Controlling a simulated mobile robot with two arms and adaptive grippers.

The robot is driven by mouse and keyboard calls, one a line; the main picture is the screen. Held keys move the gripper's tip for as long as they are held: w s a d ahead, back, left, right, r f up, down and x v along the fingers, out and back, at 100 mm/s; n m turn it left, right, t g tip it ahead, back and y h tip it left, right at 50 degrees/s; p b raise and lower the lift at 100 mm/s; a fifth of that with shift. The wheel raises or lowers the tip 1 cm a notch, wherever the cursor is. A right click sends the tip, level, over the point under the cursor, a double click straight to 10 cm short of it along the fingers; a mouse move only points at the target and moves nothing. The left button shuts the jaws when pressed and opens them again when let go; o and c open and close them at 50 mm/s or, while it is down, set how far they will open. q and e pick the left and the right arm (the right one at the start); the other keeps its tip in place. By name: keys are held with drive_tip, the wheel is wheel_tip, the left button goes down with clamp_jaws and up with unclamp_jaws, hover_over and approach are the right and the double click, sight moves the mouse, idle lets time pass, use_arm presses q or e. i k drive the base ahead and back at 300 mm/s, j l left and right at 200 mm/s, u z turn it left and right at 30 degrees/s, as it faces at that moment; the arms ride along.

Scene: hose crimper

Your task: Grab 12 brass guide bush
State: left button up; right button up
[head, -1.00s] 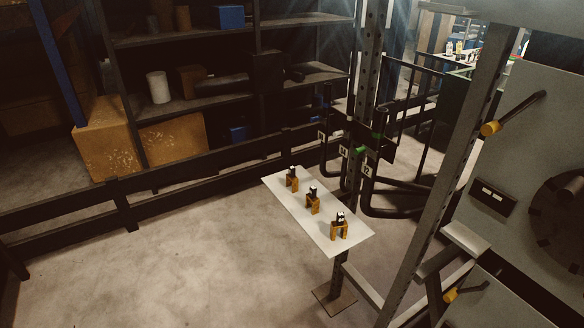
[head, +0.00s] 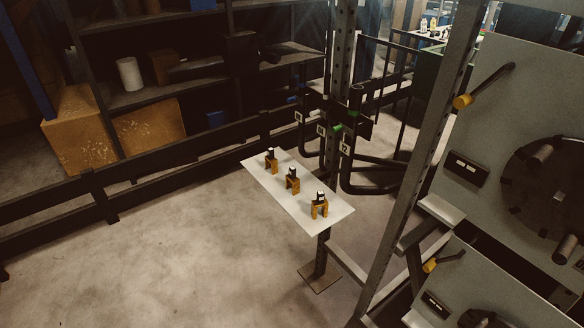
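Three small brass-coloured, fork-shaped pieces stand in a diagonal row on a white plate: a far one (head: 271,166), a middle one (head: 292,184) and a near one (head: 319,210). Each has a small dark and white part on top. They are too small to tell whether one of them is the brass guide bush 12, and I cannot read a number on them. The white plate (head: 255,176) is fixed to a dark post. Neither of my grippers is in view.
Dark curved bars (head: 375,188) with small numbered labels (head: 346,150) stand behind the plate. A grey machine panel (head: 490,115) with yellow-tipped levers (head: 463,101) fills the right. A dark rail (head: 150,188) runs before shelves at the left. Bare floor (head: 170,270) lies in front.

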sight(271, 162)
drive_tip(key=i+j+u, duration=0.35)
drive_tip(key=i+u, duration=0.35)
drive_tip(key=i, duration=0.2)
drive_tip(key=i+j, duration=0.15)
drive_tip(key=i, duration=0.4)
drive_tip(key=i+j, duration=0.15)
drive_tip(key=i, duration=0.35)
drive_tip(key=i+j, duration=0.15)
drive_tip(key=i, duration=0.4)
drive_tip(key=i+z, duration=0.25)
drive_tip(key=z, duration=0.2)
drive_tip(key=i+z, duration=0.2)
drive_tip(key=z, duration=0.3)
drive_tip(key=i+j+z, duration=0.15)
drive_tip(key=z, duration=0.3)
drive_tip(key=i+j+z, duration=0.25)
drive_tip(key=z, duration=0.2)
